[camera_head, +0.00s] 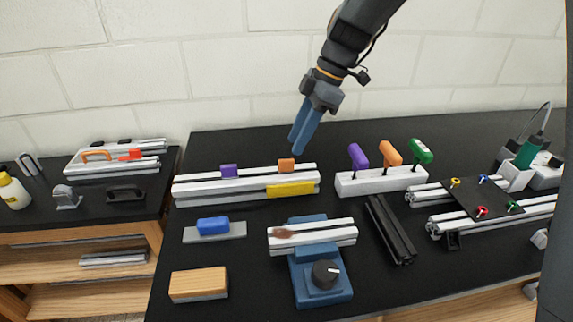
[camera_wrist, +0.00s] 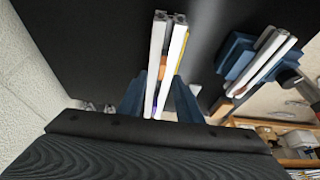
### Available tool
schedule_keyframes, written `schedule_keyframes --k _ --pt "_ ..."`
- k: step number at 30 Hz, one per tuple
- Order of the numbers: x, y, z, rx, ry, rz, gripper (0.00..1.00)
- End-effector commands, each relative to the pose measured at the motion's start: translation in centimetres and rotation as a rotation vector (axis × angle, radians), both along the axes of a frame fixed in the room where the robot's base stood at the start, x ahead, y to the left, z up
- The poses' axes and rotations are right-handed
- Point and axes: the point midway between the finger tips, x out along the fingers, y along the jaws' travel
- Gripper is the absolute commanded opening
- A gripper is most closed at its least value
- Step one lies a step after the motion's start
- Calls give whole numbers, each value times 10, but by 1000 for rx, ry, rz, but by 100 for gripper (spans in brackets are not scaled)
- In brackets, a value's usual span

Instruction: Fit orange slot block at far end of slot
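The orange slot block (camera_head: 286,164) sits on top of the silver slotted rail (camera_head: 195,188), near the rail's right end. It also shows in the wrist view (camera_wrist: 162,68), in the slot between the two bright rail edges. A purple block (camera_head: 229,171) sits on the same rail further left. My gripper (camera_head: 297,144), with two blue fingers, hangs just above and slightly right of the orange block. In the wrist view my gripper (camera_wrist: 158,78) has its fingers spread on either side of the rail, with nothing held between them.
A yellow piece (camera_head: 290,189) lies along the rail's front side. A white holder (camera_head: 380,182) with purple, orange and green handled tools stands to the right. A blue fixture (camera_head: 322,284) holding a short rail and a blue block (camera_head: 212,226) are in front.

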Motion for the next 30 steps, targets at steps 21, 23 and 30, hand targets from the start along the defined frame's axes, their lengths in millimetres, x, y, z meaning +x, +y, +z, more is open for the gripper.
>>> schedule_keyframes --k 21,23,30 --pt "-11 24 -51 0 -1 4 32" --pt "-11 24 -51 0 -1 4 27" --pt "-11 24 -51 0 -1 4 0"
